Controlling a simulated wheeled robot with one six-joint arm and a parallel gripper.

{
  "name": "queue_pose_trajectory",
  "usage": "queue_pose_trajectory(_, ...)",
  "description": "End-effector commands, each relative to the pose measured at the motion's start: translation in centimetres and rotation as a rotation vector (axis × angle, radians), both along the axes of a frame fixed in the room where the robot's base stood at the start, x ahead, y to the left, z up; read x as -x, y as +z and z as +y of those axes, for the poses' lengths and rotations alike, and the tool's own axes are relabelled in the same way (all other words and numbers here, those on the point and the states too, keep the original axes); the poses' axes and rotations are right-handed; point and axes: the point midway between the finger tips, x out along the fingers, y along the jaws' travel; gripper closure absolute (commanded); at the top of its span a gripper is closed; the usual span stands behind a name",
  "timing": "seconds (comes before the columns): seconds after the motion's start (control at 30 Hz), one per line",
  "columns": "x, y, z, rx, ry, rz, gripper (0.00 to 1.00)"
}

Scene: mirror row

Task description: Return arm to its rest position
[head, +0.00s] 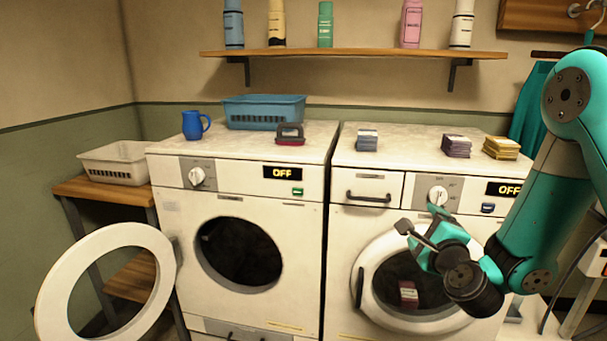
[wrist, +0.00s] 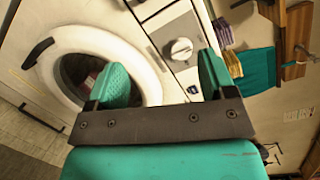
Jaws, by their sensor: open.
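My teal arm (head: 555,200) comes in from the right in the head view. My gripper (head: 418,232) is in front of the right washing machine (head: 345,230), near its knob (head: 438,195) and upper door. In the wrist view my gripper (wrist: 162,82) shows two teal fingers set wide apart with nothing between them. Beyond them are the round door (wrist: 140,60) and the knob (wrist: 181,48). The right machine's door looks shut, with a dark red item (head: 408,293) behind its glass.
The left machine's round door (head: 55,285) hangs open. Both displays read OFF. A blue mug (head: 192,125), a blue basket (head: 262,112), a red-and-dark brush-like item (head: 290,135) and folded cloth stacks (head: 501,147) sit on top. A shelf (head: 350,53) with several bottles is above.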

Motion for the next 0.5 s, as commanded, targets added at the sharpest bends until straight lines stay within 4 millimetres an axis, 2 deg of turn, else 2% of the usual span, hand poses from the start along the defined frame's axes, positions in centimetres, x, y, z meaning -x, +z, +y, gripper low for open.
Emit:
queue_pose_trajectory(0.03, 0.2, 2.1, 2.6, 0.082, 0.112, 0.029, 0.23)
queue_pose_trajectory(0.13, 1.7, 4.3, 7.8, 0.29, 0.359, 0.104, 0.23)
queue_pose_trajectory(0.23, 4.6, 6.0, 12.1, 0.513, 0.605, 0.161, 0.23)
queue_pose_trajectory(0.3, 7.4, 6.9, 14.4, 0.674, 0.775, 0.188, 0.23)
queue_pose_trajectory(0.4, 12.0, 8.0, 16.6, 0.907, 1.015, 0.211, 0.23)
queue_pose_trajectory(0.5, 17.1, 9.0, 17.3, 1.135, 1.253, 0.221, 0.23)
